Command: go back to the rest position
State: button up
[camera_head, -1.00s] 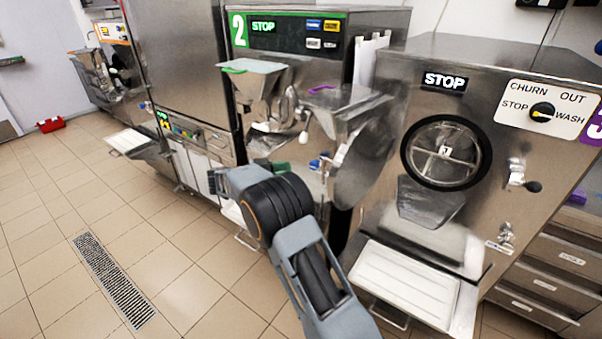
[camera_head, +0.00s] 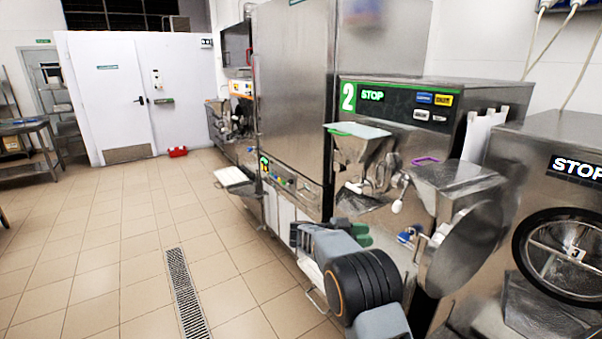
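My grey arm with its black joint reaches up from the bottom of the head view, in front of the batch freezer marked 2 (camera_head: 408,100). The fingertips of my gripper cannot be made out; the arm's own links hide that end. I cannot tell whether it is open or shut, or whether it holds anything.
Another freezer (camera_head: 570,215) with a round window and a STOP display stands at the right. A tall steel cabinet (camera_head: 292,90) stands left of freezer 2. Tiled floor with a drain grate (camera_head: 184,295) is clear at the left.

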jog(key=w+a+f+n+t+y, duration=0.3)
jog(key=w+a+n+t+y, duration=0.55)
jog(key=t, duration=0.55)
jog(key=s+a+f+n+g+y, duration=0.2)
jog(key=s+a+n+g+y, duration=0.3)
jog(key=s+n+y, duration=0.5)
jog(key=s+d+r+g, duration=0.1)
jog(key=s+d, duration=0.2)
jog(key=s, duration=0.6)
jog(key=s+d+r+n+g, duration=0.1)
jog(key=s+d+g, duration=0.1)
jog(key=s, duration=0.7)
jog(key=s+d+r+g+h, duration=0.1)
jog(key=s+d, duration=0.2)
jog(key=s, duration=0.7)
jog(key=shift+d+r+g, duration=0.15)
jog(key=shift+d+g, duration=0.15)
